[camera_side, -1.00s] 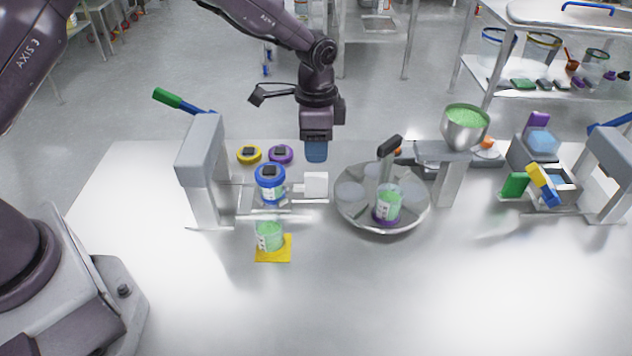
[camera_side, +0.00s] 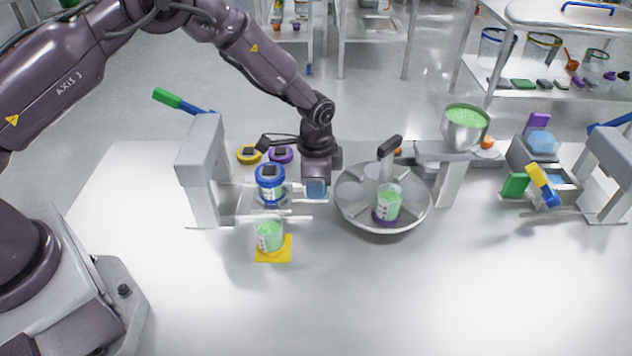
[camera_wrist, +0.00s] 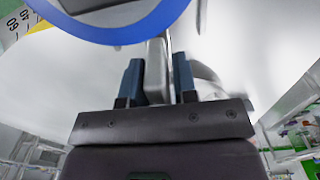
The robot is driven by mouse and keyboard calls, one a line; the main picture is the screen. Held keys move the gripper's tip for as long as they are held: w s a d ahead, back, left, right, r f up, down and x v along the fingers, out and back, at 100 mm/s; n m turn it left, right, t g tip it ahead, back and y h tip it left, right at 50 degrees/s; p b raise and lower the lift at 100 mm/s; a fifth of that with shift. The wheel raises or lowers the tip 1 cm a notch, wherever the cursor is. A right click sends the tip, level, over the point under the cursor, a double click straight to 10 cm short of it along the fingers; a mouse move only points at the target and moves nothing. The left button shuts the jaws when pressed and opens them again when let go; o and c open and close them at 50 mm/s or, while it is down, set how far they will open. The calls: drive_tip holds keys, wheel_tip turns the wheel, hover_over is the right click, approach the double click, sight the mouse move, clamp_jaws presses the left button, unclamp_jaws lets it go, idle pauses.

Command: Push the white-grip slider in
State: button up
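The slider's white grip (camera_side: 301,191) is mostly hidden behind my gripper in the side view; a pale sliver shows at its left. The slider's metal plate and rails (camera_side: 245,203) run left from it to a grey stand (camera_side: 203,165). A blue-lidded jar (camera_side: 270,185) sits over the slider; its blue rim (camera_wrist: 125,36) arches across the wrist view. My gripper (camera_side: 317,189) is lowered at the grip. In the wrist view its blue fingertips (camera_wrist: 160,78) are apart, with a grey bar between them; whether they touch it I cannot tell.
A jar of green granules (camera_side: 269,236) stands on a yellow mat (camera_side: 273,254) below the slider. Yellow (camera_side: 248,155) and purple lids (camera_side: 281,155) lie behind. The front table is clear.

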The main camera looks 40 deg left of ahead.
clamp_jaws()
drive_tip(key=shift+s+a, duration=1.5)
drive_tip(key=shift+a, duration=0.05)
drive_tip(key=shift+o, duration=1.9)
unclamp_jaws()
wheel_tip(320, 180, up, 13)
